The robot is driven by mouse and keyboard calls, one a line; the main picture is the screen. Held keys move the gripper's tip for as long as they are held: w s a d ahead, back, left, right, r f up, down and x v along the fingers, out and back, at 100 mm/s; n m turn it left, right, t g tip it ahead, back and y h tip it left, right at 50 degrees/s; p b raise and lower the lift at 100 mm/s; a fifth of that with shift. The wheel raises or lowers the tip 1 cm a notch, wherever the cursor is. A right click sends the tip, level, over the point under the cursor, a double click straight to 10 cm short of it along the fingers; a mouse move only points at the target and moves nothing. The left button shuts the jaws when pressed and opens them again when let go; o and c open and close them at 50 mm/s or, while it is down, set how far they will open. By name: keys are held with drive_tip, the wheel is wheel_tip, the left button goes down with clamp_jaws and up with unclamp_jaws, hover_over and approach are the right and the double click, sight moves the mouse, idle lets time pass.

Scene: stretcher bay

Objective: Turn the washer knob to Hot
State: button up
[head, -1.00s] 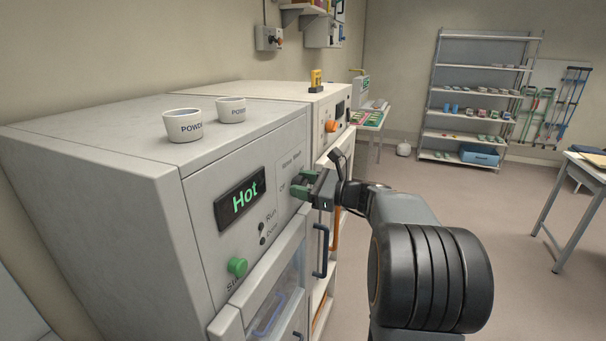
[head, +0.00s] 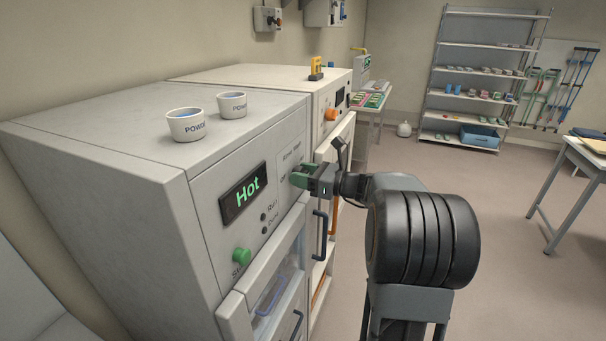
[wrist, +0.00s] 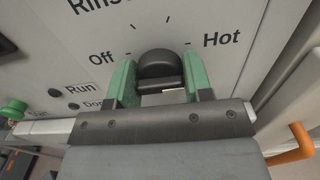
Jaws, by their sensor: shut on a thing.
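The washer (head: 110,170) stands at the left in the head view. Its display (head: 243,193) reads "Hot" in green. The black washer knob (wrist: 159,66) shows in the wrist view between the green fingers of my gripper (wrist: 161,82), which is shut on it. "Off" is printed left of the knob and "Hot" right of it; "Rinse" is partly cut off above. I cannot tell where the knob's pointer stands. In the head view my gripper (head: 306,179) is at the panel's right end and hides the knob.
A green start button (head: 242,256) sits low on the panel, with the Run and Door lights above it. Two powder cups (head: 186,125) stand on top. A second machine with an orange knob (head: 331,115) stands just beyond.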

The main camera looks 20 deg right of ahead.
drive_tip(key=o, duration=0.9)
drive_tip(key=b+v, duration=0.3)
drive_tip(key=v, duration=1.1)
drive_tip(key=shift+w, duration=0.1)
